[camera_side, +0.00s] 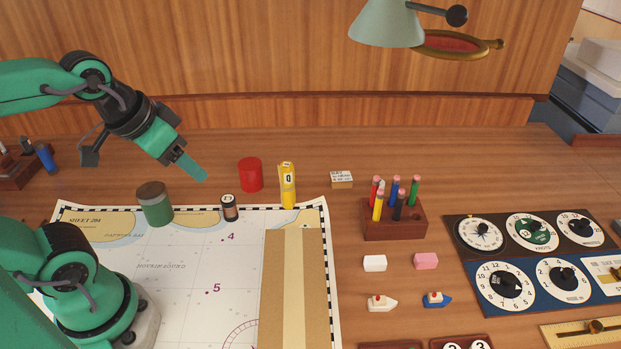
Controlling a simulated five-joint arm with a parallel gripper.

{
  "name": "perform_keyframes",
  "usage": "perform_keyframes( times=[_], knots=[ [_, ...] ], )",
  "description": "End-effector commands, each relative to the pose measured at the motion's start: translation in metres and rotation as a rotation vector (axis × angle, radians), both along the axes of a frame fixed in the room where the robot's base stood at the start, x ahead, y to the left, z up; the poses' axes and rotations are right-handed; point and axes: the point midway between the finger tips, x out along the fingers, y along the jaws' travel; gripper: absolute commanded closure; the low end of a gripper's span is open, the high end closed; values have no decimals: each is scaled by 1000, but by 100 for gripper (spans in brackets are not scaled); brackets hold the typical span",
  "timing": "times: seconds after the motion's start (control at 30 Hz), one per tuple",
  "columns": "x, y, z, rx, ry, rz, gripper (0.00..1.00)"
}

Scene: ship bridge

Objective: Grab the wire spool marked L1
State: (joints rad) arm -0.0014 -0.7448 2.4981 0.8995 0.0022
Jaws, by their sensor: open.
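A small dark spool with a copper-coloured band and a white label (229,208) stands upright on the top edge of the chart. Its mark is small, but it looks like L1. My gripper (193,166) hangs in the air to the upper left of the spool, with its green finger pointing down and right. It is open and holds nothing, and it is apart from the spool. The far side of the spool is hidden.
A green jar (155,205) stands left of the spool. A red cylinder (250,175) and a yellow upright container (288,188) stand close on its right. A pen block (394,222) and dial panels (530,236) lie further right. The chart (180,265) in front is mostly clear.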

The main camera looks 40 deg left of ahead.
Motion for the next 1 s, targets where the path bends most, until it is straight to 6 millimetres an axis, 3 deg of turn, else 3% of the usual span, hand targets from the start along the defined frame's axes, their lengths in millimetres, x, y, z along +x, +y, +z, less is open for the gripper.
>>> perform_keyframes(
  times=[0.23,0.47,1.0],
  knots=[
    [13,5,-6,13,45,-3,42],
    [37,18,-21,33,128,-14,42],
    [93,59,-87,47,346,-61,42]
  ],
)
